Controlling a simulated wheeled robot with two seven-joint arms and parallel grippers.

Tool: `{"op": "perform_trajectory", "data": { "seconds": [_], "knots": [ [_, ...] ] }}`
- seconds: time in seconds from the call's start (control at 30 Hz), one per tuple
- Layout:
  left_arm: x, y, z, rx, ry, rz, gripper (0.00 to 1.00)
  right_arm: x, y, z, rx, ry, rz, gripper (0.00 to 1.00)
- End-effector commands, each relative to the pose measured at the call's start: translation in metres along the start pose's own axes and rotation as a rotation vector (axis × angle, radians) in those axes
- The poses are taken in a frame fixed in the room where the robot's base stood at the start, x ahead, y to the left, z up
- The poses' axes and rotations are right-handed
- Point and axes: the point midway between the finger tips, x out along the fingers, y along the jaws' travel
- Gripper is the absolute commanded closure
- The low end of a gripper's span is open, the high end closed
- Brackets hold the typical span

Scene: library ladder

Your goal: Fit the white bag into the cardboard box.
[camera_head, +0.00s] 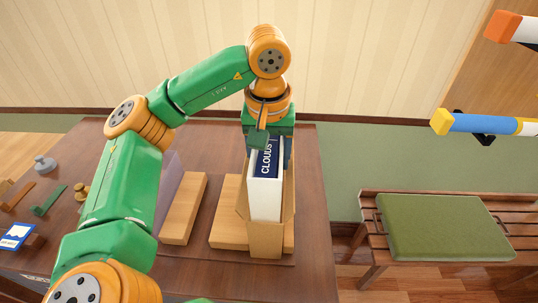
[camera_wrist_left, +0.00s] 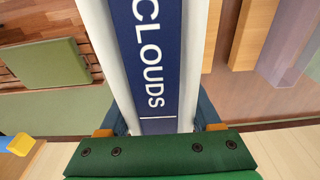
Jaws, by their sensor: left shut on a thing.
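The white bag (camera_head: 265,200) has a navy panel lettered CLOUDS and shows in the middle of the head view. The tan cardboard box (camera_head: 265,240) stands around it on the dark table; its walls show on both sides of the bag. How deep the bag sits is hidden. My left gripper (camera_head: 264,143) is shut on the bag's far end. In the left wrist view, the fingers of my left gripper (camera_wrist_left: 160,125) lie on both sides of the bag (camera_wrist_left: 112,60), with the navy panel between them. My right gripper is not in view.
Wooden blocks (camera_head: 184,208) and a grey-purple panel (camera_head: 168,185) stand left of the box. Small items, including a grey weight (camera_head: 45,163), lie at the table's left. A bench with a green cushion (camera_head: 440,225) is at right. Coloured rods (camera_head: 485,124) stick in at upper right.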

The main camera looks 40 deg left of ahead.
Motion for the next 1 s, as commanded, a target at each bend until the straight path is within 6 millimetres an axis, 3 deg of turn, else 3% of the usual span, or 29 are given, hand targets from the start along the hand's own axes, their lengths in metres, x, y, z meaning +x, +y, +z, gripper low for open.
{"op": "perform_trajectory", "data": {
  "seconds": [0.6,1.0],
  "knots": [
    [0.015,0.000,0.002,0.000,0.000,0.001,1.00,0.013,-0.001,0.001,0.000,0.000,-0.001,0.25],
    [-0.001,0.000,0.000,0.000,0.000,0.001,1.00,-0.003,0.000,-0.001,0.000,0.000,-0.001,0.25]
  ]
}}
